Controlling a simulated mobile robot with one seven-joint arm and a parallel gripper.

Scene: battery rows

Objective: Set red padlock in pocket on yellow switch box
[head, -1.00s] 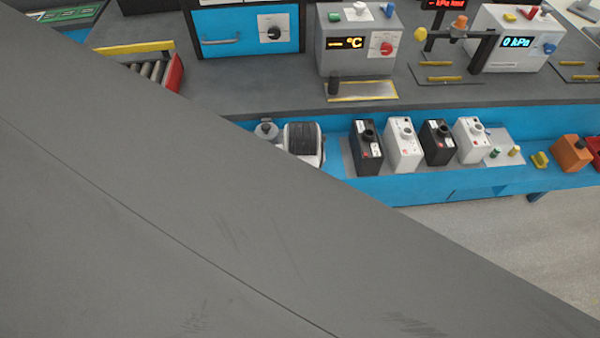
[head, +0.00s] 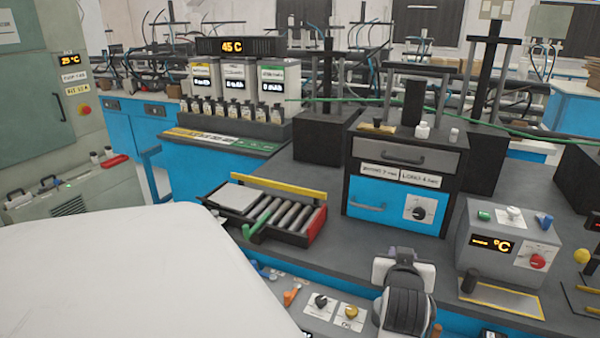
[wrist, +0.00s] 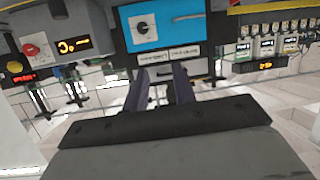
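I cannot make out a red padlock or a yellow switch box with a pocket in either current view. In the head view, a low pale panel (head: 346,313) at the bottom carries a black knob (head: 321,300) and a yellow knob (head: 351,312). I cannot tell whether this belongs to the switch box. In the wrist view my gripper (wrist: 161,76) has its two fingers apart, with nothing seen between them. It points toward the blue-fronted oven (wrist: 165,27), which appears upside down there.
The blue-fronted oven (head: 397,195) stands on the dark bench, with a roller rack (head: 275,215) to its left. A grey °C box (head: 508,258) stands at right. A large pale shape, probably my arm, covers the lower left.

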